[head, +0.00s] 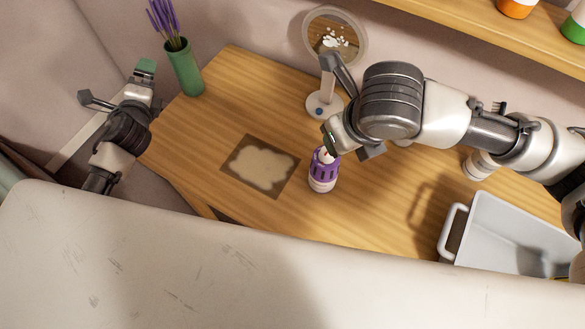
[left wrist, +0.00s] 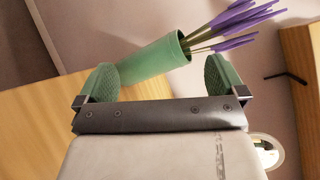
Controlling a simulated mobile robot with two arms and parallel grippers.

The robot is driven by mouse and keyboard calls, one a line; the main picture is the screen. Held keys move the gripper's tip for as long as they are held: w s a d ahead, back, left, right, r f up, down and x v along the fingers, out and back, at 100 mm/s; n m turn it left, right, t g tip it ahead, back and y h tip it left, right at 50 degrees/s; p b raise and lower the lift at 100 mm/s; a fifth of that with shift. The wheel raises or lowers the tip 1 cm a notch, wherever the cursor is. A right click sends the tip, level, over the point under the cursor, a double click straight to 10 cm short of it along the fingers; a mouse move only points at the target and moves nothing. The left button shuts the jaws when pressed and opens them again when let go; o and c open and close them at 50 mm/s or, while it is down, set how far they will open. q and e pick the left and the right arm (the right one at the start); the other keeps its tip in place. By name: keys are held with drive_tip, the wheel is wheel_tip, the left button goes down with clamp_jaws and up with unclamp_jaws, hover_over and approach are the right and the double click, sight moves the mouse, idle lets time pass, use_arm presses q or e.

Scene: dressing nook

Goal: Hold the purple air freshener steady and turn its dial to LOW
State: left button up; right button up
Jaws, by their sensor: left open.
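The purple and white air freshener (head: 321,172) stands upright on the wooden table (head: 225,110) in the head view. Its top is partly covered by my right gripper (head: 345,146), so the dial setting cannot be read. The right gripper is right over and beside the freshener's top; whether it touches, and how far its jaws are apart, cannot be told. My left gripper (head: 116,86) is open and empty off the table's left edge, well away from the freshener. Its two green finger pads show wide apart in the left wrist view (left wrist: 162,80).
A green vase (head: 185,70) with purple stems stands at the table's back left. It shows beyond the left fingers (left wrist: 152,62). A round mirror (head: 312,37) stands behind the freshener. A dark mat (head: 233,172) lies left of it. A grey bin (head: 510,240) sits at right.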

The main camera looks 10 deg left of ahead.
use_arm(q)
drive_tip(key=d+f+m+t+h, duration=0.1)
drive_tip(key=d+f+m+h, duration=0.1)
drive_tip(key=d+m+h, duration=0.65)
drive_tip(key=m+g+h, duration=0.4)
drive_tip(key=m+h, duration=0.6)
drive_tip(key=m, duration=0.7)
hover_over(312, 179)
drive_tip(key=v, duration=0.5)
drive_tip(key=f, duration=0.2)
drive_tip(key=shift+y, duration=0.25)
wheel_tip(312, 179, down, 8)
drive_tip(key=shift+g, duration=0.3)
drive_tip(key=x, duration=0.7)
drive_tip(key=shift+w+r, duration=0.2)
drive_tip(key=shift+r, duration=0.05)
